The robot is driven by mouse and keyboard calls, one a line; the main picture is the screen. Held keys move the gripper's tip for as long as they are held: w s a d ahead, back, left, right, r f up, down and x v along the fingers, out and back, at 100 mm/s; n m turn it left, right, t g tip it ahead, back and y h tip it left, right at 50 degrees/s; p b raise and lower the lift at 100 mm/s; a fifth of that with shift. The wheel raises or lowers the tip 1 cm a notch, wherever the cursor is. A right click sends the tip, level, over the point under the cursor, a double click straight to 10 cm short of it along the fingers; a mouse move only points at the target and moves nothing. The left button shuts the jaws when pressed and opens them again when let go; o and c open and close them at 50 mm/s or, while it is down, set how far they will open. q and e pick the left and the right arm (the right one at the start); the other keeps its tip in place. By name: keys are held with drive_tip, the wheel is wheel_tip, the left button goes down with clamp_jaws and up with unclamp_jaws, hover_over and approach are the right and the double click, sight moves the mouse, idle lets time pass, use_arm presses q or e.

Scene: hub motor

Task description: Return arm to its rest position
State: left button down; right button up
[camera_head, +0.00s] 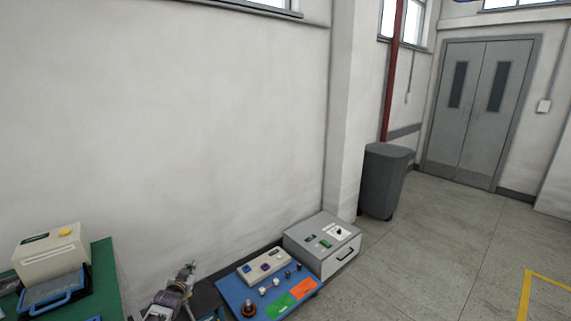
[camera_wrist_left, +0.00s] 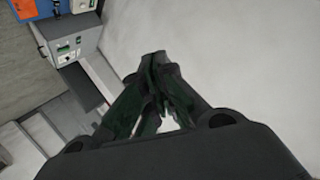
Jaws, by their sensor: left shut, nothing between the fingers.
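My left gripper (camera_head: 189,269) shows at the bottom of the head view, left of the blue panel, with part of my left arm (camera_head: 168,301) below it. In the left wrist view its dark fingers (camera_wrist_left: 158,62) come together at the tips, shut with nothing between them. It points toward a plain pale wall and touches nothing that I can see. My right gripper is in neither view.
A blue panel (camera_head: 236,295) with knobs and green and orange patches stands right of the gripper, beside a grey box (camera_head: 318,263). A green-topped table (camera_head: 108,277) with a cream device (camera_head: 49,256) is at left. A grey bin (camera_head: 384,180) stands behind. Floor at right is clear.

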use_arm(q)
drive_tip(key=s+d+f+g, duration=0.2)
drive_tip(key=s+f+g, duration=0.1)
drive_tip(key=s+f, duration=1.25)
drive_tip(key=s+d+f+g, duration=0.35)
drive_tip(key=s+f, duration=0.85)
drive_tip(key=f, duration=0.7)
drive_tip(key=s+d+f+g, duration=0.1)
drive_tip(key=s+f, duration=0.4)
drive_tip(key=s, duration=0.9)
drive_tip(key=s+d+f+g, duration=0.2)
drive_tip(key=s+f, duration=0.3)
drive_tip(key=s, duration=0.9)
drive_tip(key=s+d+f+g+h, duration=0.1)
drive_tip(key=s+f+g, duration=0.3)
drive_tip(key=s, duration=1.1)
wheel_tip(320, 180, down, 2)
drive_tip(key=shift+d+f, duration=0.1)
drive_tip(key=shift+d, duration=0.45)
